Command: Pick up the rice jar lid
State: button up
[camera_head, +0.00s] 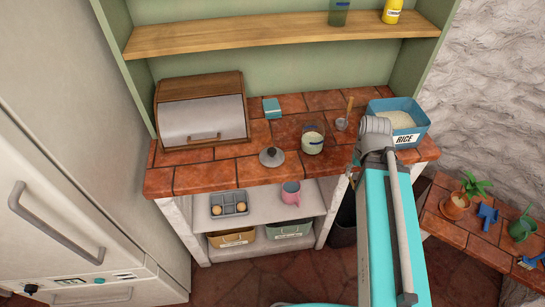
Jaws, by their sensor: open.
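A round grey lid with a dark knob (271,157) lies flat on the tiled counter, near its front edge. A glass jar with pale contents (313,142) stands upright just to the right of the lid, apart from it. A blue box labelled RICE (416,113), filled with white grains, stands at the counter's right end. My arm rises in front of the right part of the counter, and its grey joint overlaps the area beside the blue box. I cannot make out my gripper; its fingers do not show. Nothing covers the lid.
A wooden bread box (202,112) stands at the counter's left. A blue sponge-like block (272,108) and a scoop with wooden handle (345,117) lie further back. A wooden shelf (220,40) runs above. The counter left of the lid is clear. A fridge (70,150) stands left.

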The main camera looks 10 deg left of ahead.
aim_at(270, 157)
jog(key=k, duration=1.35)
jog(key=u, duration=0.1)
jog(key=i, duration=0.85)
jog(key=u, duration=0.5)
